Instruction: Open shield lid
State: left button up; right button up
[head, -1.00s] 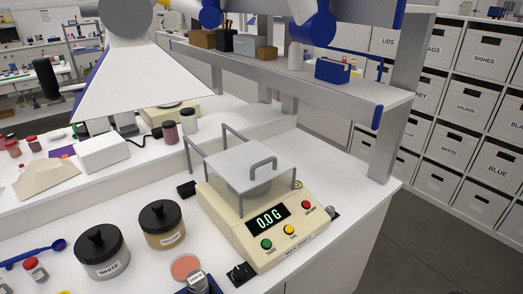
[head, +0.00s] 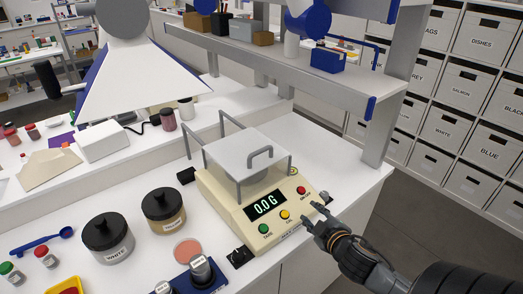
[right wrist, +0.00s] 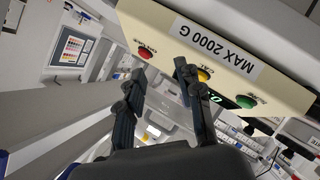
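The shield lid (head: 235,149) is a flat grey panel with a raised bar handle (head: 261,153). It lies flat across the posts of the draft shield, above the pan of a cream balance (head: 222,196). The balance display reads 0.0 G. My right gripper (head: 313,213) is open and empty at the balance's front right corner, lower than the lid. In the right wrist view, its two fingers (right wrist: 158,80) stand apart in front of the balance's button panel (right wrist: 215,60). My left gripper is not in view.
A white jar (head: 108,239) and a yellow jar (head: 163,209) stand left of the balance. A blue holder with small jars (head: 203,275) sits in front. A shelf (head: 300,62) with boxes overhangs behind. Bare counter lies right of the balance.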

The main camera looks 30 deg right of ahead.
jog(key=w+d+r+n+t+y, duration=0.3)
jog(key=w+r+n, duration=0.25)
jog(key=r, duration=0.25)
jog(key=n+g+y, duration=0.2)
jog(key=n+y, duration=0.6)
jog(key=n, duration=0.3)
send_near(262, 151)
jog(key=shift+y, duration=0.4)
jog(key=x, duration=0.2)
jog(key=p+x, duration=0.1)
jog(key=x, duration=0.5)
jog(key=shift+w+d+f, duration=0.1)
jog(key=shift+d+f, duration=0.1)
jog(key=shift+d, duration=0.2)
jog(key=shift+p+x, duration=0.65)
jog(key=shift+x, duration=0.65)
jog(key=shift+f, duration=0.15)
grip_shut()
